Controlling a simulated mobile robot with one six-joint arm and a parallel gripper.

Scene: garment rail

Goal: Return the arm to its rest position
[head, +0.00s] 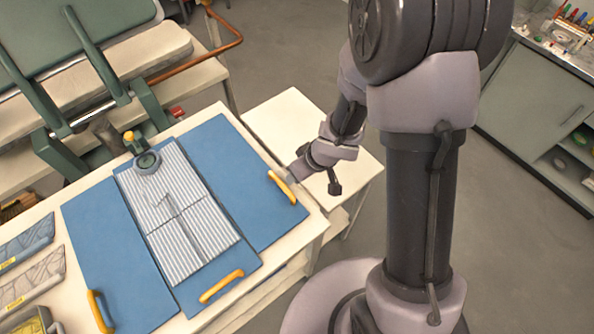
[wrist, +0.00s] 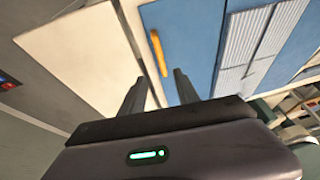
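My gripper (wrist: 159,82) shows in the wrist view with its two dark fingers apart and nothing between them. In the head view my arm reaches down over the right edge of the work table (head: 316,228), and the gripper's end is close to the board's right yellow handle; its fingers are too small to make out there. A blue folding board (head: 235,160) with yellow handles lies on the table. A grey-and-white striped cloth (head: 190,215) lies flat on its middle panel. The right yellow handle (wrist: 159,52) also shows beyond the fingers in the wrist view.
A white side surface (head: 300,122) adjoins the table at right, bare. A round grey-green object (head: 148,162) sits at the cloth's top end. Packets (head: 28,240) lie at left. A green-framed bench (head: 95,60) stands behind. A cabinet (head: 545,95) stands right, past open floor.

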